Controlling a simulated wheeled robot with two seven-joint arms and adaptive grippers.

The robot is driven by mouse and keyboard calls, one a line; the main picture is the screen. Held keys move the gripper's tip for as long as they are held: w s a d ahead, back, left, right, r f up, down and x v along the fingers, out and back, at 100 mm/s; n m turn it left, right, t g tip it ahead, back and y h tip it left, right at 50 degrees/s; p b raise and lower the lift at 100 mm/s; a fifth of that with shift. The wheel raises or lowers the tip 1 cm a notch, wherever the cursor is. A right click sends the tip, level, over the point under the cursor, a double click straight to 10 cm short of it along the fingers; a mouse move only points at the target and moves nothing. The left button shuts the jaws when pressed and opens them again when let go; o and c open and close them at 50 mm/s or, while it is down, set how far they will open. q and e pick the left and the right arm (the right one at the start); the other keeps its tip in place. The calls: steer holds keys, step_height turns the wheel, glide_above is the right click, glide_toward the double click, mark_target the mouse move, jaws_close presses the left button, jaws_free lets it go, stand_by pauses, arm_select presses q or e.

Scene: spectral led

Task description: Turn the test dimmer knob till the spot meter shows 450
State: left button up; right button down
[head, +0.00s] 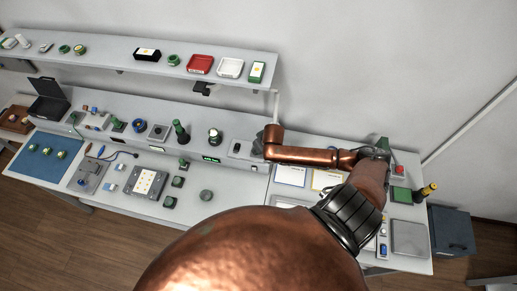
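A small dark display with green digits (211,159), which looks like the spot meter, is on the front of the bench's raised back ledge. Its digits are too small to read. A light grey box (239,149) with a small dark spot on it stands just right of the display; it may be the test dimmer, but I cannot make out its knob. My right arm reaches across the bench from the right. My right gripper (262,142) is at its end, at the right side of the grey box. Its fingers are too small and covered to tell their state or contact. My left gripper is out of view.
A shelf (110,53) with red and white trays runs above the bench. A grey disc (206,195) lies in front. My copper arm covers the bench's lower middle.

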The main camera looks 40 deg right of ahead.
steer(key=c, duration=1.7)
jaws_free()
steer(key=shift+o, duration=0.2)
steer(key=v, duration=1.2)
